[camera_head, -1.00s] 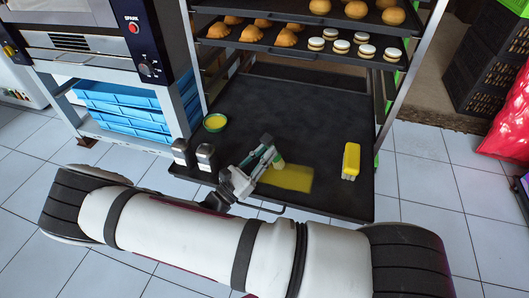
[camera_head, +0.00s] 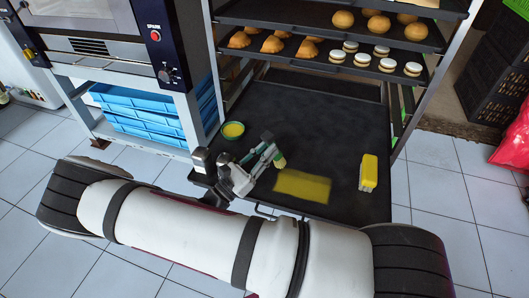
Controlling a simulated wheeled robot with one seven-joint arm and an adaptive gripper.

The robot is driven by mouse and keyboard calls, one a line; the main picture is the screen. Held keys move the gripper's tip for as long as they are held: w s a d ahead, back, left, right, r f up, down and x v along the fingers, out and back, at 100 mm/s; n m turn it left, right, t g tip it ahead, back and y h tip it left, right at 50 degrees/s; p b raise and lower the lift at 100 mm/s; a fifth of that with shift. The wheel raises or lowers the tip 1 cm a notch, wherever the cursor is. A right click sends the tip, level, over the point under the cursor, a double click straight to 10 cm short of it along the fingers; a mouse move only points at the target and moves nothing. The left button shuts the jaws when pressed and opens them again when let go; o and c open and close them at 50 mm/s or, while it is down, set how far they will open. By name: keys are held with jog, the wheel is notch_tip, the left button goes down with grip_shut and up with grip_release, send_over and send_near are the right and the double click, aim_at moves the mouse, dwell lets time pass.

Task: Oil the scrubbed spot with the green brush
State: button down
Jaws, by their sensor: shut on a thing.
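My gripper (camera_head: 266,151) is shut on a brush (camera_head: 279,161) with green on its handle and a pale tip pointing down to the right. The tip is just past the upper left corner of a flat yellow patch (camera_head: 304,186) on the dark bottom tray (camera_head: 335,135). Whether the tip touches the tray, I cannot tell. A green bowl (camera_head: 233,130) with yellow contents stands at the tray's left edge, left of my gripper.
Rack shelves with buns (camera_head: 343,19), pastries (camera_head: 240,40) and round sandwich biscuits (camera_head: 381,51) overhang the back of the tray. An oven (camera_head: 125,35) with blue trays (camera_head: 140,115) below stands on the left. The tray's middle is clear.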

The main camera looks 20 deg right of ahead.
aim_at(264, 141)
jog(key=shift+r+p, duration=1.5)
jog(key=shift+r, duration=0.7)
jog(key=shift+w+d+f, duration=0.1)
jog(key=shift+f, duration=0.05)
jog(key=shift+w+d+f+b, duration=0.35)
jog(key=shift+w+f+b, duration=0.05)
jog(key=shift+b, duration=0.05)
jog(key=shift+r, duration=0.1)
